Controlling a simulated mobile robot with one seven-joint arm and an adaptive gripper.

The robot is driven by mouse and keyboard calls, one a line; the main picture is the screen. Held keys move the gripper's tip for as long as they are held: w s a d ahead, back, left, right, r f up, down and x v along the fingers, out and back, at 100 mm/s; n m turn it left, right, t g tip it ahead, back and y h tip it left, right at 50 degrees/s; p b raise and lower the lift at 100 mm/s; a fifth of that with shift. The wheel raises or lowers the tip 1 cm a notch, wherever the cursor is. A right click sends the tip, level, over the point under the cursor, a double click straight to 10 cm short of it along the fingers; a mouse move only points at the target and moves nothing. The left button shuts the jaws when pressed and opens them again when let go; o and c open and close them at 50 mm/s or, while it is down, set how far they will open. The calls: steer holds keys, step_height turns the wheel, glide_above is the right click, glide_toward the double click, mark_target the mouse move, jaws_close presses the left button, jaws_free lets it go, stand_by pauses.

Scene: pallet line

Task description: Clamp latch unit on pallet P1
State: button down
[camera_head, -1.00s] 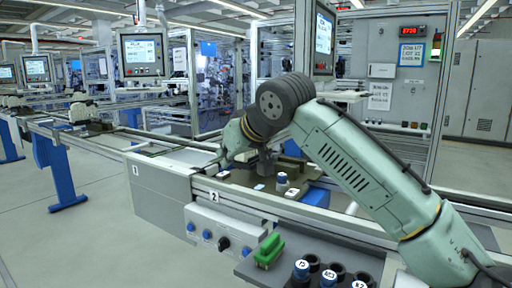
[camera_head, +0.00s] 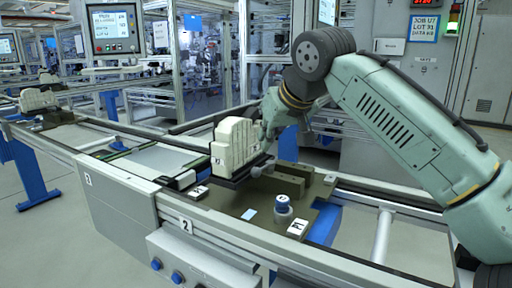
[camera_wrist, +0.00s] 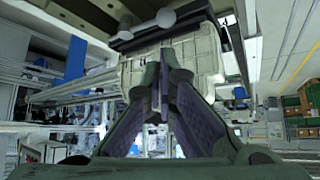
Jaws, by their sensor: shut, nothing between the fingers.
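The cream latch unit (camera_head: 234,146) stands upright on a dark holder at the back left of the dark olive pallet (camera_head: 236,204). The pallet's front label (camera_head: 298,228) appears to read P1. A small lever with a grey round knob (camera_head: 257,171) shows at the unit's lower right. My gripper (camera_wrist: 160,75) is shut and empty in the wrist view, its fingertips in front of the cream unit (camera_wrist: 203,55). Whether they touch it is unclear. Round knobs on a dark bar (camera_wrist: 165,17) show above. In the head view the gripper is mostly hidden beside the unit.
A blue-topped round post (camera_head: 283,208) and olive blocks (camera_head: 290,182) stand on the pallet right of the unit. Conveyor rails (camera_head: 215,231) run along both sides. Another cream unit (camera_head: 38,100) stands farther left on the line. A screen (camera_head: 112,28) hangs behind.

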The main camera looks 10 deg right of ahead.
mark_target(266, 165)
steer(key=p+x, duration=0.1)
steer(key=x, duration=0.8)
steer(key=shift+w+f+p, duration=0.2)
steer(key=shift+f+p, duration=0.05)
steer(key=shift+p, duration=0.1)
steer(key=shift+a, duration=0.15)
